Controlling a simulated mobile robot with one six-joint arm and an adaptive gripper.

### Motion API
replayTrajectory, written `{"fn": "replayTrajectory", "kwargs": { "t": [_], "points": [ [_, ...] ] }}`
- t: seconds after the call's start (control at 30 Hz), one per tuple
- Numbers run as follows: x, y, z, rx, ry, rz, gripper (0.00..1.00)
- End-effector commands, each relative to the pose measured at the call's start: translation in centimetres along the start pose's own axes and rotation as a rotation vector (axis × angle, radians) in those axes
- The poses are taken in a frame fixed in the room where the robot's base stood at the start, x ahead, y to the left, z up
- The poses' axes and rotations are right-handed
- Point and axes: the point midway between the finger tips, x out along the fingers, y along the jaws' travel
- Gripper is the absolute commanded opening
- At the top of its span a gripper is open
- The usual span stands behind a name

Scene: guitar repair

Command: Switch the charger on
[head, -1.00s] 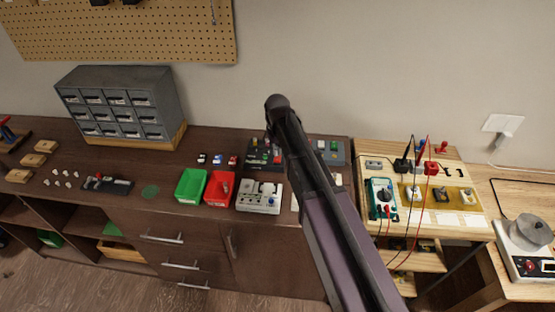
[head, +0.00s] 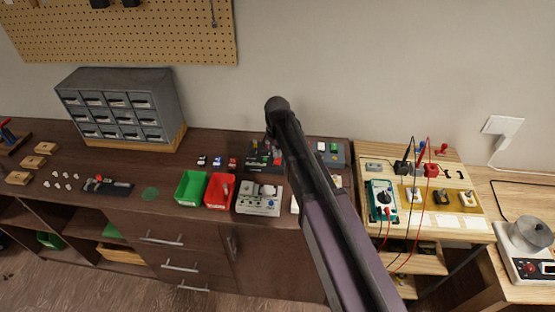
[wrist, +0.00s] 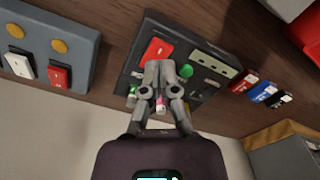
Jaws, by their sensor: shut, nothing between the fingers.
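A dark box that looks like the charger (wrist: 208,84) fills the middle of the wrist view. It has a red rocker switch (wrist: 157,50), a round green spot (wrist: 186,71) and a pale panel. Green and pinkish parts show beside and between my fingers. My gripper (wrist: 160,66) is shut and empty, with its tips over the box just below the red switch in the picture. I cannot tell whether they touch it. In the head view the charger (head: 262,158) is partly hidden behind my arm, and the fingers cannot be made out. The switch position is unclear.
A grey box with white and red rockers (wrist: 48,45) lies beside the charger. Small red, blue and black blocks (wrist: 263,92) lie on its other side. Green (head: 190,187) and red (head: 219,190) bins and a pale switch box (head: 258,200) stand in front. Drawers (head: 120,90) stand left.

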Motion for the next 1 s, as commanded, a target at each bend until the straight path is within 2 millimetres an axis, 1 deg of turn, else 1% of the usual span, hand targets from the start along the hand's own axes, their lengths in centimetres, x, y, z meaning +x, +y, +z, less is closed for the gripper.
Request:
{"fn": "replayTrajectory", "kwargs": {
  "t": [0.47,1.0],
  "points": [
    [0.05,0.0,0.0,0.0,0.0,0.0,0.0],
    [0.62,0.0,0.0,0.0,0.0,0.0,0.0]
  ]
}}
